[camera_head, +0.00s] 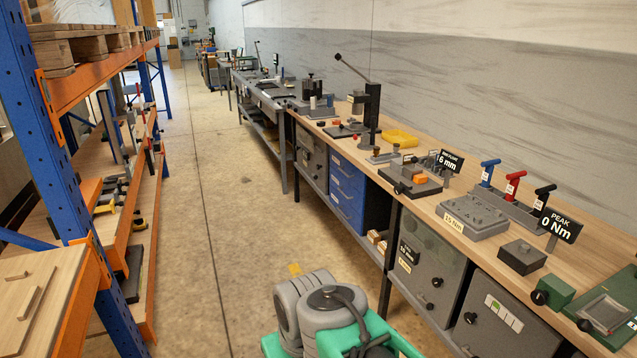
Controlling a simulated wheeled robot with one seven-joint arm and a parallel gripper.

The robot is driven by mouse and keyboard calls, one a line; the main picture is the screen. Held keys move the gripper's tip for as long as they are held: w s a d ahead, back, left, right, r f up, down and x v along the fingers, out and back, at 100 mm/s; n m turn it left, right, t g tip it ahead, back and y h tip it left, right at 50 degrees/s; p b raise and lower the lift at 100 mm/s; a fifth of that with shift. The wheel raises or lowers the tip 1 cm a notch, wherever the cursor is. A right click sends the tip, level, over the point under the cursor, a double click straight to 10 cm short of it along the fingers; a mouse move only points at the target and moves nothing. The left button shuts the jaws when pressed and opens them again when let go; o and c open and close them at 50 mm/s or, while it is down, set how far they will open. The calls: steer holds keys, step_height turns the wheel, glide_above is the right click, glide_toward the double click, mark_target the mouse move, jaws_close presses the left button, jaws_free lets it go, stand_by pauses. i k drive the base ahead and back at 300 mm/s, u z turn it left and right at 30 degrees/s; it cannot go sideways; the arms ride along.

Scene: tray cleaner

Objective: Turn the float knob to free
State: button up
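No knob in view carries a readable float or free label. A green box (556,291) stands near the front edge of the wooden bench at the lower right, with a round black knob (540,297) on its front. Beside it, a green unit (609,333) holds a grey rectangular tray (605,313) and is cut off by the right edge. A small dark knob (584,325) shows at its near left corner. I cannot tell which knob is the float knob, or its setting. My gripper is not in view.
Grey cabinets (429,262) stand under the wooden bench (481,244). An orange and blue shelf rack (85,87) lines the left. The aisle floor (222,220) between them is clear.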

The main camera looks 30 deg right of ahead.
mark_target(397, 190)
steer(key=u, duration=0.4)
steer(key=i, duration=1)
steer(key=z, duration=0.3)
steer(key=i, duration=1.15)
steer(key=z, duration=0.85)
steer(key=i, duration=0.2)
steer(key=z, duration=0.15)
